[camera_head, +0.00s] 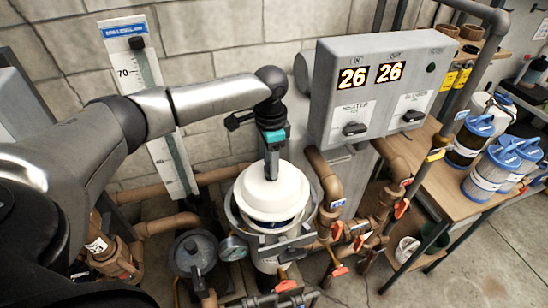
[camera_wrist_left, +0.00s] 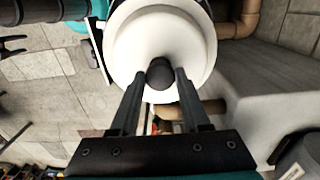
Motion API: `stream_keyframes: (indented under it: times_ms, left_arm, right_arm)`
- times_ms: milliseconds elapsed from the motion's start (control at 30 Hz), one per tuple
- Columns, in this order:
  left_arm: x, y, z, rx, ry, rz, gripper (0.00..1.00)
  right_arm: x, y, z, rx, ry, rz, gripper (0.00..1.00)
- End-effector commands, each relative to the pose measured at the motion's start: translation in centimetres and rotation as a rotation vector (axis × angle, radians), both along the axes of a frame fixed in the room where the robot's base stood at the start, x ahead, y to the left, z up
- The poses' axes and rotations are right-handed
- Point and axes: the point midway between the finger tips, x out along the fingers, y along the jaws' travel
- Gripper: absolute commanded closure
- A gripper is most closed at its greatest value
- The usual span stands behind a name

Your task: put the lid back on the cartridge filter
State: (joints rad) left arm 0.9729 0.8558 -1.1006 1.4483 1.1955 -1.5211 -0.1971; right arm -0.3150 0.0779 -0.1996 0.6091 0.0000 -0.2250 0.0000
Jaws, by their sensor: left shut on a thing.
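The round white lid (camera_head: 270,192) has a stepped top and a small dark knob (camera_wrist_left: 160,73). My left gripper (camera_head: 271,172) points straight down and is shut on this knob; in the wrist view its two fingers (camera_wrist_left: 158,88) sit either side of it. The lid looks level. A dark blue band shows beneath the lid's rim. I cannot tell whether the lid touches the filter. My right gripper is not in view.
A pressure gauge (camera_head: 233,249) and a grey lidded pot (camera_head: 193,252) stand left of the filter. Brown pipes (camera_head: 332,190) with red-handled valves and a grey control box (camera_head: 375,90) are close on the right. A wooden bench (camera_head: 430,190) holds blue-lidded tubs (camera_head: 490,170).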

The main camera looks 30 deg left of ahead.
Motion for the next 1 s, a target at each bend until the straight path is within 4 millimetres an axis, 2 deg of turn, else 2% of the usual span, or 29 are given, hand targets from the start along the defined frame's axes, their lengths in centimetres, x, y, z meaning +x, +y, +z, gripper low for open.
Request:
stream_keyframes:
  times_ms: [167,433,700,1000]
  left_arm:
    - [0.1,0.0,-1.6,0.000,-0.001,0.000,1.00]
    - [0.0,0.0,-3.6,-0.001,-0.002,0.001,1.00]
    - [0.0,0.0,-5.1,-0.001,-0.002,0.001,1.00]
    - [0.1,0.0,-5.2,-0.001,-0.002,0.001,1.00]
  right_arm:
    - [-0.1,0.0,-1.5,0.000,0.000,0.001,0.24]
    - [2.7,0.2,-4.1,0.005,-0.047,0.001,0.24]
    - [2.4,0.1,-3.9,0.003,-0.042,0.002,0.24]
    - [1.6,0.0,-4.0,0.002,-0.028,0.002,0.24]
